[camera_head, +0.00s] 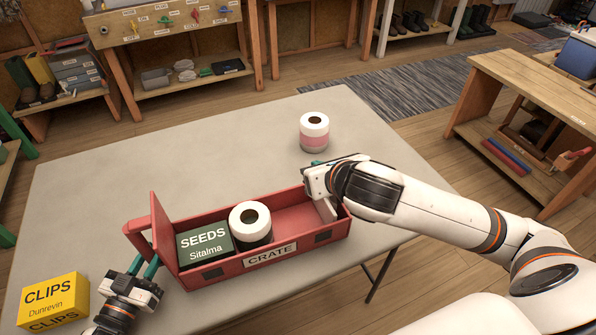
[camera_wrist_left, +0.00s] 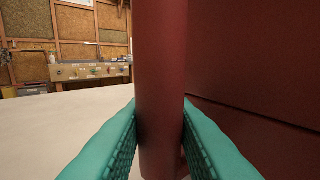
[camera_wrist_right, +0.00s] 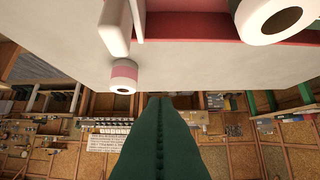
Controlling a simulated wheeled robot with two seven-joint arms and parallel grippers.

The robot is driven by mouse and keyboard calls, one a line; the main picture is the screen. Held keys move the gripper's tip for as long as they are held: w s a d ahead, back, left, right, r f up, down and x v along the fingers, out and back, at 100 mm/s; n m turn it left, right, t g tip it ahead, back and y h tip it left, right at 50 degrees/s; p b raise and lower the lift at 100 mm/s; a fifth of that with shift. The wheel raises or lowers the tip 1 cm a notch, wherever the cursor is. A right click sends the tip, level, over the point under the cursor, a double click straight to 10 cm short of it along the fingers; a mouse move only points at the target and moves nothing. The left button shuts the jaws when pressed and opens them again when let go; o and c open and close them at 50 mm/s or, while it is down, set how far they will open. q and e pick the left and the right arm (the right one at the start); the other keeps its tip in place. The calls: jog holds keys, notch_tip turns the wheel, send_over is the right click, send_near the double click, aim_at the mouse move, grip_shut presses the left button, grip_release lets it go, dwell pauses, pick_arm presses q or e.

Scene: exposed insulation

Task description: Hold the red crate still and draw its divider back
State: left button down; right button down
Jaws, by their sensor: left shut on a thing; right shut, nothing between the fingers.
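The red crate (camera_head: 300,255) stands on the grey table, with a tall red end wall and a red handle (camera_head: 137,228) at its left end. My left gripper (camera_head: 146,268) is shut on a red bar of that handle; the left wrist view shows the bar (camera_wrist_left: 160,80) between the teal fingers. A white divider (camera_head: 328,210) stands inside, near the crate's right end; a white piece (camera_wrist_right: 116,28), likely the same divider, shows in the right wrist view. My right gripper (camera_head: 318,164) is shut and empty above the crate's far right edge, partly hiding the divider's top.
A green SEEDS box (camera_head: 205,243) and a black-and-white roll (camera_head: 250,222) are in the crate's left part. The crate's floor between roll and divider is bare. A pink-and-white roll (camera_head: 314,132) stands behind the crate. A yellow CLIPS box (camera_head: 52,300) is at front left.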

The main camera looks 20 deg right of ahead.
pick_arm(q)
jog(key=shift+s+f, duration=0.15)
jog(key=shift+f, duration=0.35)
jog(key=c, duration=1.5)
grip_release()
jog(key=shift+r, duration=0.2)
jog(key=shift+c, duration=0.2)
jog(key=o, duration=0.4)
jog(key=shift+w, duration=0.25)
jog(key=shift+f, duration=0.15)
jog(key=v, duration=1.2)
jog(key=shift+s+r, duration=0.1)
jog(key=shift+r, duration=0.15)
jog(key=shift+f, duration=0.1)
